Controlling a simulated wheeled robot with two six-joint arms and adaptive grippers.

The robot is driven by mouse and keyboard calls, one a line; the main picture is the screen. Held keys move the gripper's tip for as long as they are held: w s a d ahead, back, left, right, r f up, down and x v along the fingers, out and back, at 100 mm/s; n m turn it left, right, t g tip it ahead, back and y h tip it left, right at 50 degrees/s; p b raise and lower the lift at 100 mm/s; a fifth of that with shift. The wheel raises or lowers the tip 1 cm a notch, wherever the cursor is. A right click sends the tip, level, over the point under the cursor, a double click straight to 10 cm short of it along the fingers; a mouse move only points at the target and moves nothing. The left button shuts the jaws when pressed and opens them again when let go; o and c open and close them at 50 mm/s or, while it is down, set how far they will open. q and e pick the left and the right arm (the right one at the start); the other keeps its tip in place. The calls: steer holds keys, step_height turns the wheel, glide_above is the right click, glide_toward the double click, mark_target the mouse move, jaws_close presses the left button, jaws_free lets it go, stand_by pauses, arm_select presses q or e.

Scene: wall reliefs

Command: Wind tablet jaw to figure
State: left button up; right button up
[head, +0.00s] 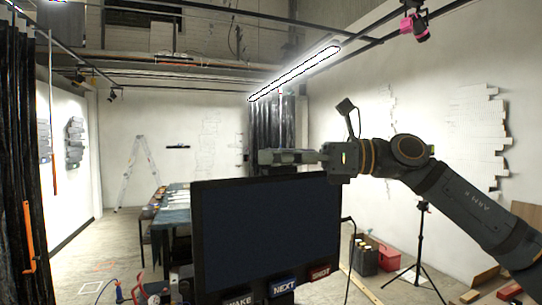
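A large tablet (265,232) with a dark, blank screen stands upright in the middle of the head view. Labelled buttons sit along its lower edge: WAKE (238,299), a blue NEXT (283,287) and a red SHOT (320,273). I cannot make out a jaw or a winding part on the tablet. My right gripper (268,157) comes in from the right and points left, just above the tablet's top edge in the picture. Its fingers show edge-on, so their gap is unclear. I cannot tell whether it touches the tablet. My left gripper is out of view.
Pale reliefs (483,140) hang on the right wall and grey ones (75,140) on the left. A long table (176,216) stands behind the tablet. A stepladder (138,170), a black tripod (420,250) and a red crate (389,257) stand on the floor.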

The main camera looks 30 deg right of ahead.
steer(key=shift+s+d, duration=0.15)
steer(key=shift+d, duration=0.1)
steer(key=shift+c, duration=2.3)
steer(key=shift+a, duration=0.2)
steer(key=shift+c, duration=2.4)
jaws_close()
steer(key=shift+f, duration=0.15)
steer(key=shift+f+m+t+h+b, duration=0.1)
steer(key=shift+m+t+h+b, duration=0.35)
steer(key=shift+t+b, duration=0.2)
steer(key=shift+m+h+b, duration=0.25)
steer(key=shift+h+b, duration=0.05)
steer(key=shift+h, duration=0.05)
steer(key=shift+r+t, duration=0.25)
steer(key=o, duration=0.6)
jaws_free()
steer(key=o, duration=0.5)
steer(key=shift+w+a, duration=0.25)
steer(key=shift+w, duration=0.1)
steer(key=shift+c, duration=0.2)
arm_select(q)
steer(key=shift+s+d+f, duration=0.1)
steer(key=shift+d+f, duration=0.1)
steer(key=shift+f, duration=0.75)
